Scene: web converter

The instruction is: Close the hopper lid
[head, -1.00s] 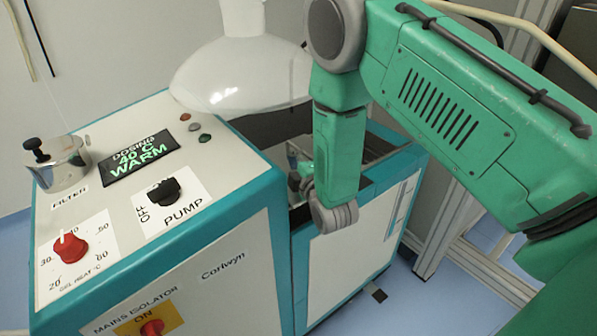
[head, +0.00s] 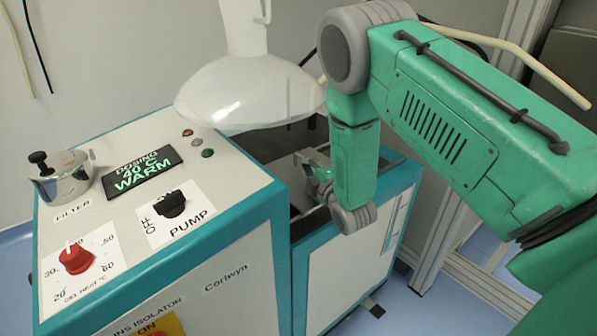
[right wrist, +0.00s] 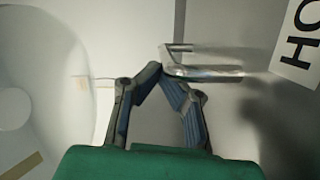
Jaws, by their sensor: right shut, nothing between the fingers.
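The hopper lid (right wrist: 228,120) shows in the right wrist view as a grey metal panel. It carries a bright metal handle (right wrist: 208,71) and part of a white label (right wrist: 300,45) reading "HO". My right gripper (right wrist: 160,70) is shut and empty, its fingertips at the left end of the handle; I cannot tell whether they touch it. In the head view my right gripper (head: 308,172) is small and partly hidden by my arm, over the hopper area behind the control cabinet. The lid's angle is hard to tell there. My left gripper is out of view.
A white domed hood (head: 250,92) hangs just left of my right arm and also fills the left of the wrist view. The control cabinet (head: 235,265) with a filter pot (head: 62,175), knobs and display stands at left. Metal framing (head: 455,215) stands at right.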

